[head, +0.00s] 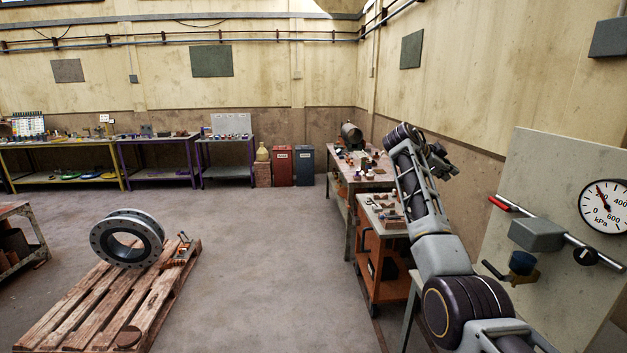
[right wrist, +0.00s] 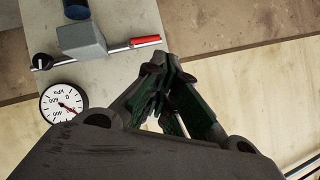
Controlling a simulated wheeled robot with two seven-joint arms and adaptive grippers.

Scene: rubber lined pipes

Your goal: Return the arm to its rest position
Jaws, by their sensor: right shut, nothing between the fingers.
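My right arm comes in from the lower right in the head view and reaches up and away. My right gripper (head: 440,160) is at its far end, small and partly hidden behind the arm, in front of the tan wall. In the right wrist view my right gripper (right wrist: 162,95) shows close up, with dark green finger pads brought together at the tips. It is shut with nothing in it and appears apart from the panel. My left gripper is not in view.
A grey panel (head: 540,150) with a pressure gauge (head: 604,207), a pipe and a red-handled lever (head: 499,203) stands right of my arm. An orange cart (head: 383,262) and workbench (head: 360,172) stand left of it. A flanged pipe (head: 127,238) rests on a pallet (head: 85,310). The middle floor is clear.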

